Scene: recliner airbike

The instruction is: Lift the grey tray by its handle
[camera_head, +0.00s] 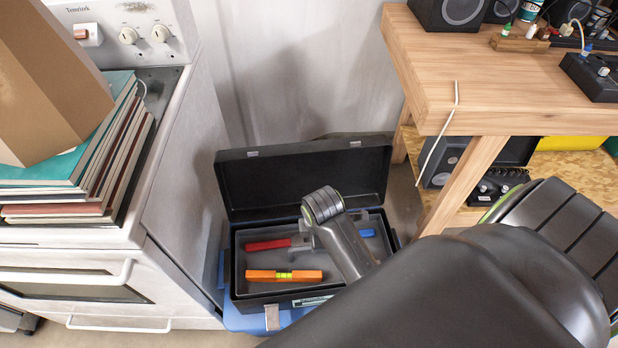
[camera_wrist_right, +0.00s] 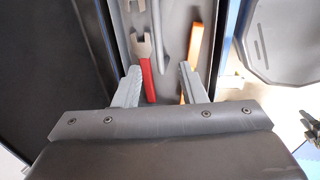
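The grey tray (camera_head: 258,262) sits inside the open black toolbox (camera_head: 240,298). It holds a red-handled tool (camera_head: 267,245), an orange level (camera_head: 284,275) and a tool with a blue part (camera_head: 367,233). In the right wrist view, the tray's grey handle (camera_wrist_right: 167,38) appears as a narrow bar between the red tool (camera_wrist_right: 147,78) and the orange level (camera_wrist_right: 192,62). My right gripper (camera_wrist_right: 159,70) is open above the tray, its fingers on either side of the handle's line and apart from it. My right arm hides part of the tray in the head view. My left gripper is out of view.
The toolbox lid (camera_head: 305,180) stands open against the wall side. A white stove (camera_head: 185,170) with stacked books (camera_head: 75,185) is on the left. A wooden table (camera_head: 480,85) is on the right, and a white cable (camera_head: 437,135) hangs over its edge.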

